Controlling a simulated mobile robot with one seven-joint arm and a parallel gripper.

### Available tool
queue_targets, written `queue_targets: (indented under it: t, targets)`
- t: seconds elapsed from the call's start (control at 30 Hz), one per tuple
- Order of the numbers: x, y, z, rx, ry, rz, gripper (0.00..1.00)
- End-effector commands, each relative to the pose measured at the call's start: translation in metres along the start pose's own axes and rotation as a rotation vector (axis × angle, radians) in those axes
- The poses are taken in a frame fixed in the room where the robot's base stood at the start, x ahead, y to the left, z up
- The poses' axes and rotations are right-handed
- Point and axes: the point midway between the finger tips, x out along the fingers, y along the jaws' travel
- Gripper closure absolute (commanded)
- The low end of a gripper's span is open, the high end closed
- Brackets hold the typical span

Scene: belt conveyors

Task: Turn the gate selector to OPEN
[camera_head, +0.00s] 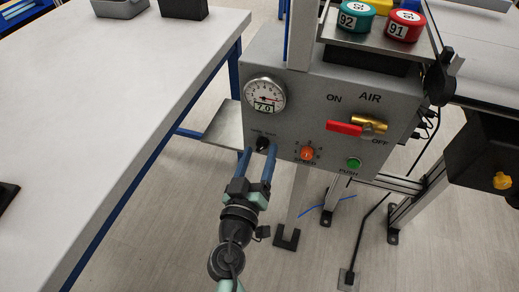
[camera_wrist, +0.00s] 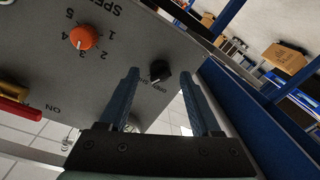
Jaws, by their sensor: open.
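The gate selector is a small black knob (camera_head: 262,144) at the lower left of the grey control panel (camera_head: 222,120), with small lettering beside it that is hard to read. In the wrist view the black knob (camera_wrist: 159,71) shows between the two fingertips, and its pointer direction is unclear. My gripper (camera_head: 258,150) is open, its two blue fingers pointing at the panel around the knob. The wrist view also shows my gripper (camera_wrist: 160,77) empty, with space on both sides of the knob. I cannot tell how far the tips reach past it.
An orange speed dial (camera_head: 307,153), a green push button (camera_head: 353,163) and a red-handled air valve (camera_head: 345,128) sit right of the knob. A gauge (camera_head: 265,94) is above. A white table (camera_head: 120,110) stands left. Numbered canisters (camera_head: 402,26) stand on top.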

Motion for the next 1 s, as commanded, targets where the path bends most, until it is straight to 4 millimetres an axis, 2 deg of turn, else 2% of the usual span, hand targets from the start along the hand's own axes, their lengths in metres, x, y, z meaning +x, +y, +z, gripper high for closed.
queue_targets:
  t: [0.13,0.4,0.47,0.77,1.0]
  targets:
    - [0.0083,0.0,-0.0004,0.001,0.001,-0.001,0.35]
    - [0.0094,-0.0002,-0.0001,0.001,0.0,-0.001,0.35]
    - [0.0093,-0.0002,-0.0001,0.001,0.0,-0.001,0.44]
    - [0.0091,0.0001,-0.0001,0.001,0.0,0.0,0.98]
    - [0.0091,0.0004,-0.0002,-0.002,0.0,0.0,1.0]
